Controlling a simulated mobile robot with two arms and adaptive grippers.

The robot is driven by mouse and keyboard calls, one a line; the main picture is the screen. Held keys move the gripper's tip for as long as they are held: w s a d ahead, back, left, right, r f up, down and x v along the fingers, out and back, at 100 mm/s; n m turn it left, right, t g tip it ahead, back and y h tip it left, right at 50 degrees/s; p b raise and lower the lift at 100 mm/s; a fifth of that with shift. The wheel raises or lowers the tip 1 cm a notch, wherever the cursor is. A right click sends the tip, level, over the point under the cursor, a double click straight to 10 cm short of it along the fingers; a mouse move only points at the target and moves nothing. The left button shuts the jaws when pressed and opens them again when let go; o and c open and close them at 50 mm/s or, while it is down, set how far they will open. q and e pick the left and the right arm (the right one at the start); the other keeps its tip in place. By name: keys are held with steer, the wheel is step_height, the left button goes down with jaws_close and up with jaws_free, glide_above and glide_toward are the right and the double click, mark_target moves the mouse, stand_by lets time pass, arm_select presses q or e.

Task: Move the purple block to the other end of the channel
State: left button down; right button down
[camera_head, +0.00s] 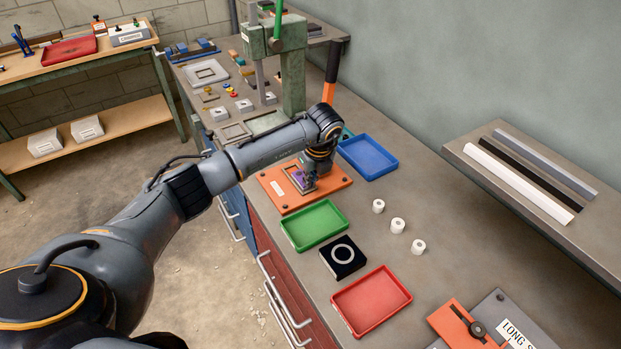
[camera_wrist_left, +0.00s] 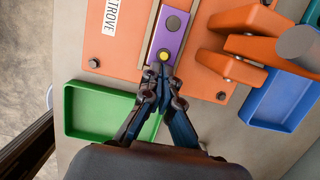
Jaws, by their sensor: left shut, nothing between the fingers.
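The purple block (camera_wrist_left: 180,40) lies in a narrow channel (camera_wrist_left: 153,32) on an orange plate (camera_wrist_left: 125,55). It bears a dark round dot and a yellow dot. In the head view the purple block (camera_head: 297,175) is partly hidden by my wrist, on the orange plate (camera_head: 277,200). My left gripper (camera_wrist_left: 160,72) is shut and empty, its fingertips at the block's near end, just below the yellow dot. Whether they touch the block I cannot tell. In the head view the left gripper (camera_head: 309,186) points down over the plate. My right gripper is not in view.
An orange clamp-like part (camera_wrist_left: 235,45) with a grey round knob stands right of the channel. A green tray (camera_head: 314,224) and a blue tray (camera_head: 367,156) flank the plate. A green press (camera_head: 285,60) stands behind. White cylinders (camera_head: 397,225) and a red tray (camera_head: 371,300) lie nearer.

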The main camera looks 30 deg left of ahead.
mark_target(302, 176)
arm_select(q)
steer(key=a+b, duration=0.1)
steer(key=w+a+b, duration=0.1)
steer(key=a+b, duration=0.1)
steer(key=shift+w+f, duration=0.2)
steer(key=shift+w, duration=0.15)
steer(key=shift+w+a+b, duration=0.2)
steer(key=shift+a+b, duration=0.05)
steer(key=shift+b, duration=0.15)
steer(key=shift+r, duration=0.3)
